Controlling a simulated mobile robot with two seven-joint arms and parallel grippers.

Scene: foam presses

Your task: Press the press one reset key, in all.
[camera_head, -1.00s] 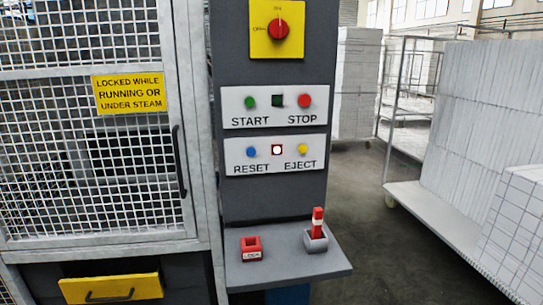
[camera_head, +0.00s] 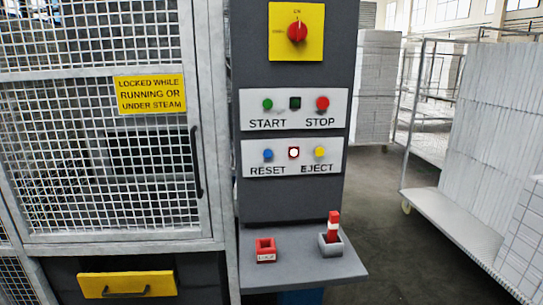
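The blue reset key (camera_head: 268,155) is on the lower white panel (camera_head: 246,170) of the grey control column, above the word RESET. Beside it on the same panel are a small square lamp (camera_head: 294,153), lit white with a red frame, and the yellow eject button (camera_head: 320,152). The upper panel holds the green start button (camera_head: 268,104), a dark square lamp (camera_head: 295,103) and the red stop button (camera_head: 322,103). Nothing covers the reset key. Neither of my grippers is in the picture.
A red rotary switch (camera_head: 297,32) sits at the column's top. A shelf (camera_head: 290,277) below juts out, with a red lock box (camera_head: 265,250) and a red-and-white key in a grey holder (camera_head: 330,243). A mesh door (camera_head: 90,150) is left. Carts with white blocks (camera_head: 480,140) stand right.

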